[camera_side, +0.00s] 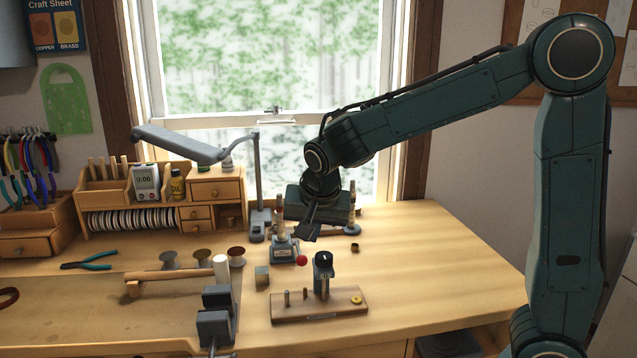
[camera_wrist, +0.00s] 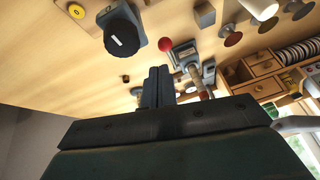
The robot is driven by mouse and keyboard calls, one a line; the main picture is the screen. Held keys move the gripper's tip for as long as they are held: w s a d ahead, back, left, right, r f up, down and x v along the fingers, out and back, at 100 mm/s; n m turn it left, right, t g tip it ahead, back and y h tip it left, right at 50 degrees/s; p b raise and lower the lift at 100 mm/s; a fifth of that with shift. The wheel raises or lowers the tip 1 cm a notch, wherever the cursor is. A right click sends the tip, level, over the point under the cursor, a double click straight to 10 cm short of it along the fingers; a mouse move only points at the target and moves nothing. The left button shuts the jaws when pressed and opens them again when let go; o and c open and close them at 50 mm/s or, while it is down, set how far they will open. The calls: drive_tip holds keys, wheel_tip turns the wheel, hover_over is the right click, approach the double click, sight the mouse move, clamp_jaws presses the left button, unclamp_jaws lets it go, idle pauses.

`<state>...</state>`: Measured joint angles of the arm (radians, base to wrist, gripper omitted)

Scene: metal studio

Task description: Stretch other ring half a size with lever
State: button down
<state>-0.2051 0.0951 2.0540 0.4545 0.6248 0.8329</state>
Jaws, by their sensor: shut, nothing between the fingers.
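My gripper (camera_side: 309,230) points down over the bench, its narrow fingers shut together and empty; the fingers also show in the wrist view (camera_wrist: 158,80). Just left of and below it stands a small grey-blue device (camera_side: 284,249) with an upright post and a red ball (camera_side: 302,260) at its front, which looks like the lever knob. The red ball (camera_wrist: 165,44) lies beyond the fingertips in the wrist view, apart from them. A small dark ring-like piece (camera_side: 354,248) sits on the bench to the right. I cannot make out a ring on the post.
A wooden board (camera_side: 337,311) in front carries a black-dialled device (camera_side: 323,264), pegs and a yellow disc (camera_side: 356,300). A round-based post (camera_side: 352,230) stands behind. The bench's right side is clear.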

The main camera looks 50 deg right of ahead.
drive_tip(key=shift+s+a+r, duration=0.45)
drive_tip(key=shift+s+a, duration=0.15)
drive_tip(key=shift+s, duration=0.1)
drive_tip(key=shift+s+a+r, duration=0.4)
drive_tip(key=shift+s+a, duration=0.25)
drive_tip(key=shift+s, duration=0.05)
drive_tip(key=shift+s+a+r, duration=0.45)
drive_tip(key=shift+s+a, duration=0.15)
drive_tip(key=shift+s, duration=0.1)
drive_tip(key=shift+w, duration=0.1)
drive_tip(key=shift+w+d+r, duration=0.25)
drive_tip(key=shift+w+r, duration=0.1)
drive_tip(key=shift+w, duration=0.1)
drive_tip(key=w+d+r+n+g+y, duration=0.2)
drive_tip(key=w+d+r, duration=0.3)
drive_tip(key=shift+d+r, duration=0.15)
drive_tip(key=shift+d, duration=0.15)
